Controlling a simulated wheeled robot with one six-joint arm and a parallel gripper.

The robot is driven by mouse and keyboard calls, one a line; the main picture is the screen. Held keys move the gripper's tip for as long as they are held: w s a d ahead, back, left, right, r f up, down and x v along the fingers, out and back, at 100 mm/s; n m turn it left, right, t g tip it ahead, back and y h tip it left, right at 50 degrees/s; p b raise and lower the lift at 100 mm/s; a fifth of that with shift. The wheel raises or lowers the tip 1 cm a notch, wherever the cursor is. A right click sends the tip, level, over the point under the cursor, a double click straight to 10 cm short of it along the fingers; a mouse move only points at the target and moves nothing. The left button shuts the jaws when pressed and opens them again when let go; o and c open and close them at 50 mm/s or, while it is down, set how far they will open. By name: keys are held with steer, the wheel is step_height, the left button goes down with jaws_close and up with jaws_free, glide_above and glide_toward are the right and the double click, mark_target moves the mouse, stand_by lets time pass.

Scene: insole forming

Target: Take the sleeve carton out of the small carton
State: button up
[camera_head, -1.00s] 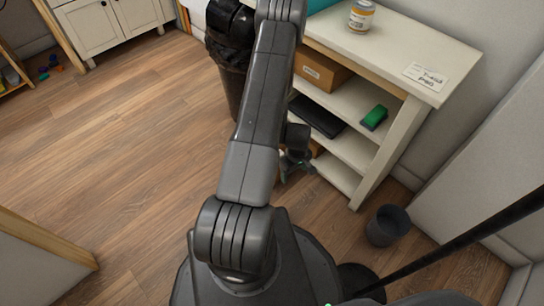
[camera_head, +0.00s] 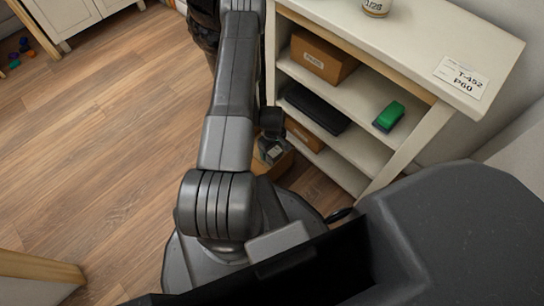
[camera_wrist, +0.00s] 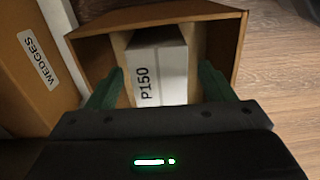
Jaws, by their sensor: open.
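The small carton (camera_wrist: 90,55) is an open brown box in the wrist view. A white sleeve carton marked P150 (camera_wrist: 160,60) sits inside it, with tan strips on both sides. My gripper (camera_wrist: 162,76) is open, its green fingers at the carton's near opening, one to each side of the white sleeve carton. I cannot tell whether the fingers touch anything. In the head view my gripper (camera_head: 271,152) is low by the shelf foot, and the brown small carton (camera_head: 283,166) shows partly behind it.
A brown box labelled WEDGES (camera_wrist: 30,75) stands close on the left in the wrist view. The white shelf unit (camera_head: 440,130) holds a brown box (camera_head: 322,57), a black case (camera_head: 316,107) and a green item (camera_head: 389,117).

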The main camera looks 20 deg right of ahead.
steer(key=shift+f, duration=0.2)
steer(key=shift+c, duration=0.2)
steer(key=c, duration=1.1)
